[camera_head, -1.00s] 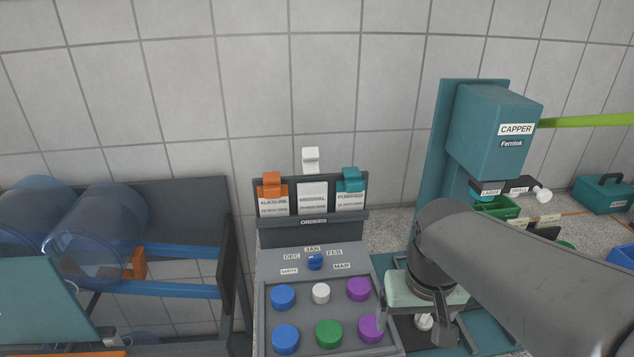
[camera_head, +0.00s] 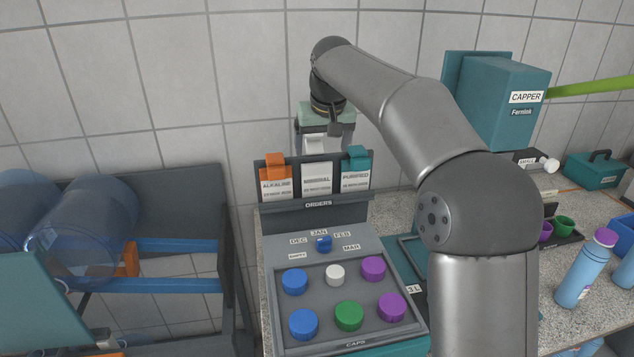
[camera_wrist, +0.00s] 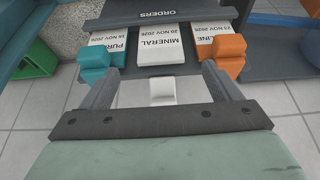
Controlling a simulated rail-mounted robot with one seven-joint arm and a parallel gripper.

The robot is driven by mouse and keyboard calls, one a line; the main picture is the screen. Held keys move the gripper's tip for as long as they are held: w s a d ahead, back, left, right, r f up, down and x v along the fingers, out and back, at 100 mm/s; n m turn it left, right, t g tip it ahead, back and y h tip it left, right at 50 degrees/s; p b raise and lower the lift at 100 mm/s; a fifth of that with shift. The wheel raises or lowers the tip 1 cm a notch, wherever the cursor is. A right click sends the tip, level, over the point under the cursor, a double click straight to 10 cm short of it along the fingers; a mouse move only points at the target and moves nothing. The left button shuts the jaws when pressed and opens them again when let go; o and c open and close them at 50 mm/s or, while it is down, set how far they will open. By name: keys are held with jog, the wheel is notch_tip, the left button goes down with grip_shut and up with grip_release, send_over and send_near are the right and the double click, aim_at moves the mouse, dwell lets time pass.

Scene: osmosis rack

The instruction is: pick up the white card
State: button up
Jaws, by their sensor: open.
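The white card (camera_head: 316,180), labelled MINERAL, stands in the middle of the orders rack with a white clip-like tab on top. In the wrist view the card (camera_wrist: 166,48) appears upside down, its white tab (camera_wrist: 162,91) nearer the camera. My gripper (camera_wrist: 161,72) is open, one finger on each side of the white tab, with gaps on both sides. I cannot tell whether the fingertips are level with the tab. In the head view my gripper (camera_head: 325,140) is above and behind the card and partly hides the tab.
An orange-tabbed ALKALINE card (camera_head: 276,178) and a teal-tabbed PURIFIED card (camera_head: 356,172) stand close on either side, in the same rack (camera_head: 318,206). The tiled wall is behind. A panel with coloured caps (camera_head: 335,255) lies in front; the capper (camera_head: 505,100) stands right.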

send_near(317, 180)
notch_tip(317, 180, down, 3)
jog(key=shift+w+a+r+p, duration=0.1)
jog(key=shift+w+p, duration=0.05)
jog(key=shift+p, duration=0.2)
jog(key=shift+w+p+x, duration=0.2)
jog(key=shift+p+x, duration=0.2)
jog(key=shift+x, duration=0.95)
jog(key=shift+w+p+x, duration=0.15)
jog(key=shift+p+x, duration=0.2)
jog(key=shift+x, duration=1.05)
jog(key=shift+r, duration=0.2)
jog(key=c, duration=0.7)
